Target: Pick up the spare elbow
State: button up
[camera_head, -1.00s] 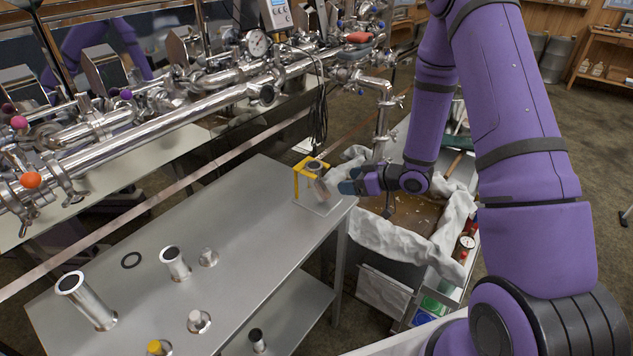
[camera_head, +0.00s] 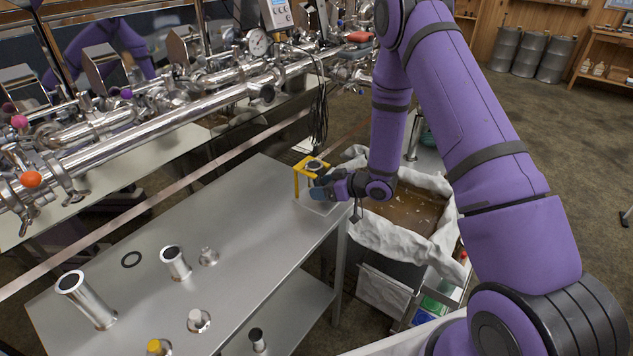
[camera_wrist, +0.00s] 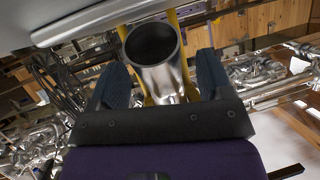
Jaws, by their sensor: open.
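The spare elbow (camera_head: 315,165), a shiny steel pipe piece with a dark round opening, sits in a yellow stand (camera_head: 297,183) at the table's far right corner. My gripper (camera_head: 326,188) is at the stand's right side and hides the lower part of the elbow. In the wrist view, the elbow's open end (camera_wrist: 155,45) faces the camera between the two blue fingers of my gripper (camera_wrist: 162,80). The fingers are open, one on each side of the pipe. Whether either finger touches it, I cannot tell. Yellow bars of the stand show behind it.
The steel table (camera_head: 235,240) carries several upright pipe pieces and a black ring gasket (camera_head: 131,260) toward the left and front. A cloth-lined bin (camera_head: 375,240) stands right of the table. Pipework (camera_head: 185,103) runs behind. The table between stand and pipe pieces is clear.

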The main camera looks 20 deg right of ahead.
jog(key=shift+x, duration=0.8)
jog(key=c, duration=1.1)
jog(key=shift+r, duration=0.1)
